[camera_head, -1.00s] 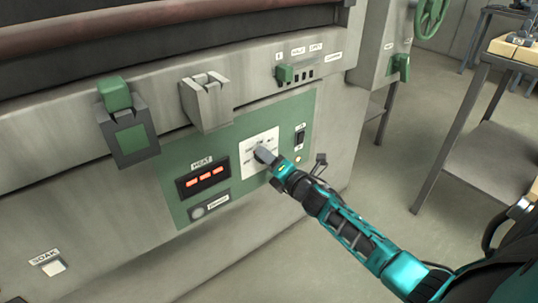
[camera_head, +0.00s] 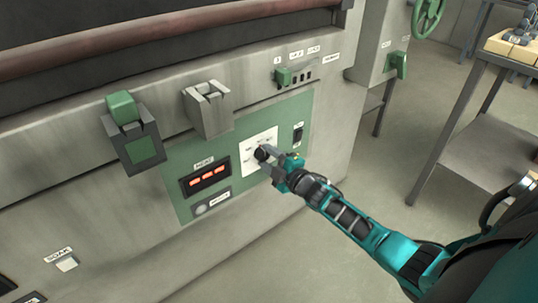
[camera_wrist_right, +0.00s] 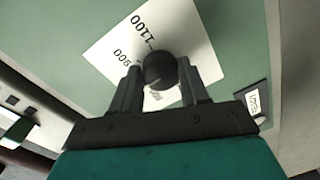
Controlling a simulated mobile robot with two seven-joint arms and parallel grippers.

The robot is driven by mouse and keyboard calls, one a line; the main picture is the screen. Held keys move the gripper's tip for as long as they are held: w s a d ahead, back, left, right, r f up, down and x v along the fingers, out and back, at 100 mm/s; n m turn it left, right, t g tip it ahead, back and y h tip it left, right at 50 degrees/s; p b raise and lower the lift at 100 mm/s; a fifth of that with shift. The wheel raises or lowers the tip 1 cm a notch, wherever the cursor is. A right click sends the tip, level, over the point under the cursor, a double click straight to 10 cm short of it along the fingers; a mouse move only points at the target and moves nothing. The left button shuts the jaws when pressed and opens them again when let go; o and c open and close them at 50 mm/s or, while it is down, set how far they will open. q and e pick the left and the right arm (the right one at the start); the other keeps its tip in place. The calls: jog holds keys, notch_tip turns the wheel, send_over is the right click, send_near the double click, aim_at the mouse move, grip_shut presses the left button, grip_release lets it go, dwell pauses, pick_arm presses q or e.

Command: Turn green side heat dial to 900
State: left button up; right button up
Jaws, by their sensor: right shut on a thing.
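The heat dial is a dark round knob (camera_head: 262,154) on a white scale plate (camera_head: 248,150), set in the green panel (camera_head: 225,160) of a grey machine. In the right wrist view the knob (camera_wrist_right: 159,70) sits between my two fingers, and the plate's marks 900 and 1100 show beside it. My right gripper (camera_head: 270,160) is shut on the knob; it also shows in the right wrist view (camera_wrist_right: 160,85). The knob's pointer is hidden, so its setting cannot be read. A red lit display (camera_head: 207,178) labelled HEAT is left of the dial. My left gripper is not in view.
A switch (camera_head: 298,134) is right of the plate. A grey bracket (camera_head: 208,108) and a green-topped latch (camera_head: 130,130) stick out above the panel. A metal table (camera_head: 490,145) stands at the right, with open floor before it.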

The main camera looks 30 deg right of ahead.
jog(key=m+p, duration=0.1)
jog(key=m, duration=0.3)
jog(key=shift+y, duration=0.4)
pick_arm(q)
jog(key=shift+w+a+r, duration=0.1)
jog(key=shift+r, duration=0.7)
pick_arm(e)
jog(key=shift+f+m, duration=0.15)
jog(key=shift+m, duration=2.35)
jog(key=o, duration=1.1)
jog(key=shift+c, duration=0.2)
jog(key=shift+s+p, duration=0.35)
jog(key=shift+s, duration=0.15)
pick_arm(q)
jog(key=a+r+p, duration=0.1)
jog(key=p, duration=0.1)
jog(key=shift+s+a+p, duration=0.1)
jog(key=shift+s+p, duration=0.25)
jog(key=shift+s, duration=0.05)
pick_arm(e)
jog(key=s+d, duration=0.1)
jog(key=s, duration=1)
jog(key=shift+s+d+r, duration=0.25)
jog(key=shift+s+d, duration=0.15)
